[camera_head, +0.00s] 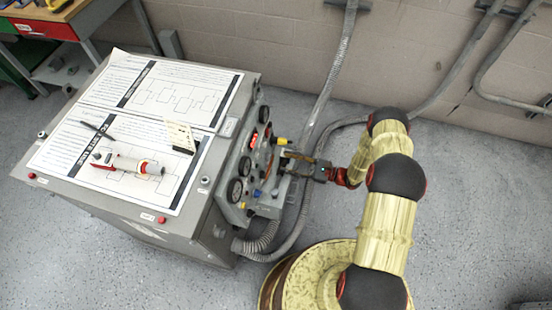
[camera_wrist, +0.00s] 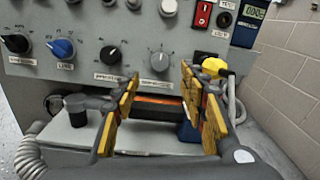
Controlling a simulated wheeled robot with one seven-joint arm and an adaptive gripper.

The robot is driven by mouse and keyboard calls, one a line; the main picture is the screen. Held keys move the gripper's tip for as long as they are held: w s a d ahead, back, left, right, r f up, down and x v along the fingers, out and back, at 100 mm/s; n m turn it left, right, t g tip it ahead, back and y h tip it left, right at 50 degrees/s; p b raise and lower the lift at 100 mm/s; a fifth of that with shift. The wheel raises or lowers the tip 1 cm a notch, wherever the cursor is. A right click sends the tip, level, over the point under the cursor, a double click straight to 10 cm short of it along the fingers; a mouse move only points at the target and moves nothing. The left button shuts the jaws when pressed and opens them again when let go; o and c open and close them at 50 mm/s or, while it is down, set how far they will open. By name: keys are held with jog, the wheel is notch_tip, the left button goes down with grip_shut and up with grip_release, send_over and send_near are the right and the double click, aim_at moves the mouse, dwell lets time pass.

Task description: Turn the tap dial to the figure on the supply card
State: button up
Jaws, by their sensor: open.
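The grey cabinet's control panel (camera_wrist: 135,38) fills the upper wrist view. It carries a black dial (camera_wrist: 110,54) with a white pointer and a grey dial (camera_wrist: 160,60), each above a small label too blurred to read. I cannot tell which is the tap dial. My gripper (camera_wrist: 160,77) is open and empty, its yellow-padded fingers in front of and just below the grey dial. In the head view my gripper (camera_head: 287,160) is at the panel's right side. A small cream card (camera_head: 180,136) stands on the cabinet top; its figure is not readable.
A blue knob (camera_wrist: 62,48) and a black knob (camera_wrist: 17,43) are to the left. A red switch (camera_wrist: 203,15), a display (camera_wrist: 256,12) and a yellow plug (camera_wrist: 215,68) are at the right. Printed sheets (camera_head: 150,90) cover the cabinet top. Grey hoses (camera_head: 300,215) run beside the cabinet.

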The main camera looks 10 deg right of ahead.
aim_at(269, 157)
jog(key=b+x, duration=0.1)
jog(key=x, duration=0.5)
jog(key=shift+a, duration=0.2)
jog(key=shift+c, duration=1.1)
grip_shut()
